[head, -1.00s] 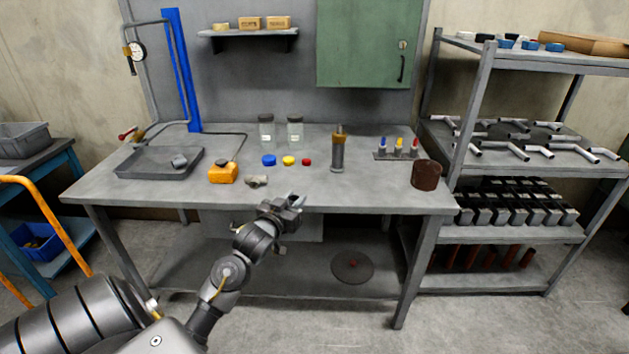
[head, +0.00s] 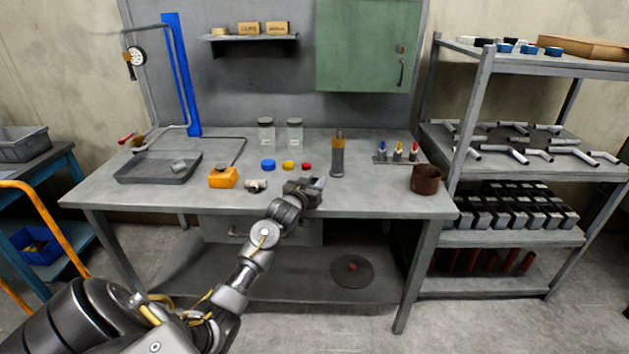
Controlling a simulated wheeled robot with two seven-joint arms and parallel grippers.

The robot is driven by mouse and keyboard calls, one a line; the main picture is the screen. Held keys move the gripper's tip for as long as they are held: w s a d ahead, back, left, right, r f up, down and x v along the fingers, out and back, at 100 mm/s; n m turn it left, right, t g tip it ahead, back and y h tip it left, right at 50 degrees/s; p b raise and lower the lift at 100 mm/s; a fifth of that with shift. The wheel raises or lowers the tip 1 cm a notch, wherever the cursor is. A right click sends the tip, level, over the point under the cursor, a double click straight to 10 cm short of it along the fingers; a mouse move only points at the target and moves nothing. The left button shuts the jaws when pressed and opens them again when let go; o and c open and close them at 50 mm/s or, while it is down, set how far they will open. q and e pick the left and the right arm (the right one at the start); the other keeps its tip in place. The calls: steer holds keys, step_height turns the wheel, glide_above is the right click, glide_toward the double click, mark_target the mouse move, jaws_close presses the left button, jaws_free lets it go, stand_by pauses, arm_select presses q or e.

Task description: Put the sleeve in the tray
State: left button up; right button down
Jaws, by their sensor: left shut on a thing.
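My left gripper (head: 308,188) is over the front part of the workbench, right of its middle. It is shut on a small pale blue-grey piece (head: 319,183), which looks like the sleeve; the fingers hide most of it. The dark grey tray (head: 134,177) lies at the left of the bench, well left of the gripper. A small grey cylindrical part (head: 179,166) is in the tray. My right gripper is not in view.
Between the tray and gripper are an orange block (head: 223,177) and a metal fitting (head: 256,186). Blue (head: 268,165), yellow (head: 288,165) and red (head: 307,167) caps lie behind. A grey cylinder with a brown top (head: 338,157) and brown cup (head: 425,179) stand right.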

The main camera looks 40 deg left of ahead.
arm_select(q)
steer(key=shift+r, duration=0.1)
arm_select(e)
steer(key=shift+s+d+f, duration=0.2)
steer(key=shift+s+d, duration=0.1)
arm_select(q)
steer(key=shift+f, duration=0.2)
steer(key=o, duration=1)
steer(key=shift+o, duration=0.2)
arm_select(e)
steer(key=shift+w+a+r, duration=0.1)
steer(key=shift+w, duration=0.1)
arm_select(q)
steer(key=shift+f+b, duration=0.1)
steer(key=shift+b, duration=0.55)
steer(key=v, duration=1)
steer(key=shift+s+f, duration=0.15)
steer(key=shift+s, duration=0.25)
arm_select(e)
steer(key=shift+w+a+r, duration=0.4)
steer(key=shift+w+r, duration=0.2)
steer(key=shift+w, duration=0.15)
